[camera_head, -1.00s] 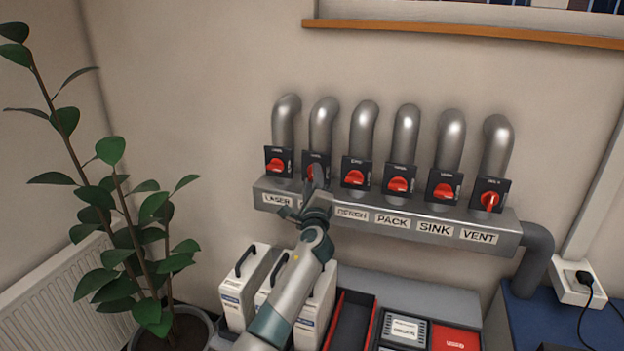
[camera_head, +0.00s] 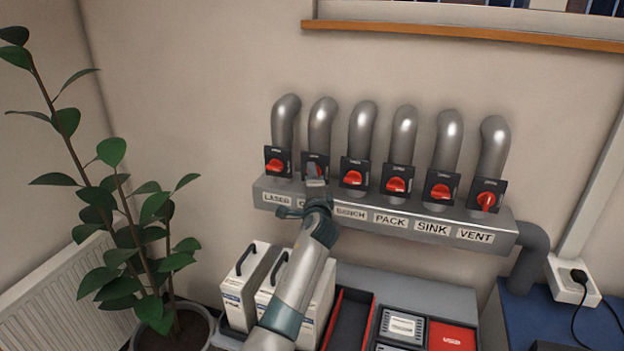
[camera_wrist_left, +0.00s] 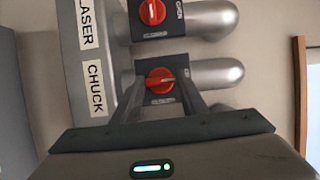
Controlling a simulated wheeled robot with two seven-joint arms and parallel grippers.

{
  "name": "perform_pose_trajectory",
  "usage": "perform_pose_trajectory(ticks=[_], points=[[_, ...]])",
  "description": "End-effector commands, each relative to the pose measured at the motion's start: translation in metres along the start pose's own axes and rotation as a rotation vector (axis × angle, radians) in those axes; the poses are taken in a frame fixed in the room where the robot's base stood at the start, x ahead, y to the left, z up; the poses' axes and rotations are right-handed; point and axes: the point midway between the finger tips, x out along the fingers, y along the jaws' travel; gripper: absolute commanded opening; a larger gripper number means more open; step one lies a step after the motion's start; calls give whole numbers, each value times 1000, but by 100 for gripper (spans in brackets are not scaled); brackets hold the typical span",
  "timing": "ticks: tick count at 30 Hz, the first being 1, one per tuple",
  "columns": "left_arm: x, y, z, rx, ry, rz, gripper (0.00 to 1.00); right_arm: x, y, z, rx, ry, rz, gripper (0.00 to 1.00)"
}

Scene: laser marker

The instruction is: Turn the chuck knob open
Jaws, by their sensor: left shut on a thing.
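The chuck knob is red on a dark switch plate, second from the left in the row. In the left wrist view the chuck knob (camera_wrist_left: 158,77) sits between the fingers, above the CHUCK label (camera_wrist_left: 96,88) as that label reads. Its grip ridge lies across the picture there, at an angle to the upright ridge of the laser knob (camera_wrist_left: 152,12). My left gripper (camera_head: 315,172) is at the chuck plate, shut on the knob, and hides most of it in the head view. My right gripper is not in view.
Bench, pack, sink and vent switches (camera_head: 486,201) continue to the right along the grey duct (camera_head: 400,229). The vent ridge is upright. White cases (camera_head: 243,290) and trays stand below. A leafy plant (camera_head: 150,210) is at the left.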

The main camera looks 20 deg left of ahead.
Motion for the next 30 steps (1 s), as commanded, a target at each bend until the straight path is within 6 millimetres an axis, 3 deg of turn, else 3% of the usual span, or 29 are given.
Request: perform_pose_trajectory(ticks=[5,6,8,20,30], points=[[0,1,0,-2,-1,2,17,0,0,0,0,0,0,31],[0,1,0,-2,-1,2,49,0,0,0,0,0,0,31],[0,1,0,-2,-1,2,58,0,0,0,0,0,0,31],[-2,1,0,0,0,0,58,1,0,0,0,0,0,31],[-30,2,0,-2,1,0,58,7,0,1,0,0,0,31]])
